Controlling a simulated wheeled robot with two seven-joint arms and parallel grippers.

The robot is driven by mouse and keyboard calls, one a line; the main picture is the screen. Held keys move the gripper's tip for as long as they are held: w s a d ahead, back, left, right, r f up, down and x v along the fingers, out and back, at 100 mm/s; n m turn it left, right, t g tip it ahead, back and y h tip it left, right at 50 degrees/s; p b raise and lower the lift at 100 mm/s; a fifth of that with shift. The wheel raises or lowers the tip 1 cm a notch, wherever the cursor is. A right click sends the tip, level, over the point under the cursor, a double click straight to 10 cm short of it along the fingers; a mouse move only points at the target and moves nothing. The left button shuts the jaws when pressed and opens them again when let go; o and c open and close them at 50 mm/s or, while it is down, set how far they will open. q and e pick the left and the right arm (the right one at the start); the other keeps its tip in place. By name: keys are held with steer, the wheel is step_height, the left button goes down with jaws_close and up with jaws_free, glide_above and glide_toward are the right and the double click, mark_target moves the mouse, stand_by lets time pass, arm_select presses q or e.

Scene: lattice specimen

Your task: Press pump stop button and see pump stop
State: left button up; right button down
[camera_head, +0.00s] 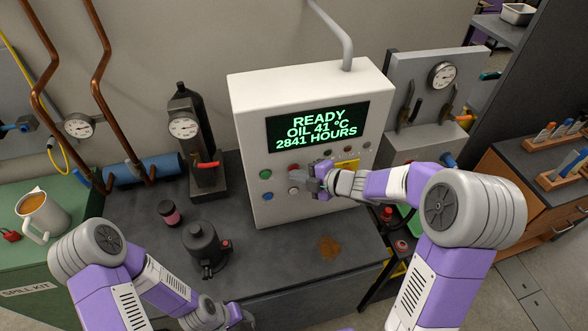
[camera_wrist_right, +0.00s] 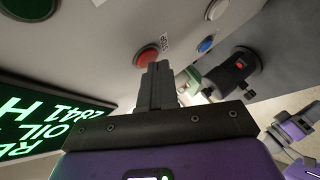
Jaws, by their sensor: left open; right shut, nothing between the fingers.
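A white control panel (camera_head: 250,120) stands on the dark bench, with a lit screen (camera_head: 318,127) reading READY, OIL 41 °C, 2841 HOURS. Its front has several buttons, including a green one (camera_head: 265,174) and a blue one (camera_head: 267,196). My left gripper (camera_head: 236,315) is open, low at the bench's front edge, and partly hidden.
A black device (camera_head: 203,244) and a small dark jar (camera_head: 170,212) stand on the bench left of the panel. A brown stain (camera_head: 329,247) marks the bench at right. A gauge stand (camera_head: 190,145) is behind, and a mug (camera_head: 42,215) is at far left.

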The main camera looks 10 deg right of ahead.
stand_by(0.4)
steer(key=shift+s, duration=0.75)
steer(key=shift+s, duration=0.1)
steer(key=s+b, duration=0.1)
steer(key=s, duration=0.3)
steer(key=shift+s+d, duration=0.15)
steer(key=shift+s, duration=0.25)
stand_by(0.5)
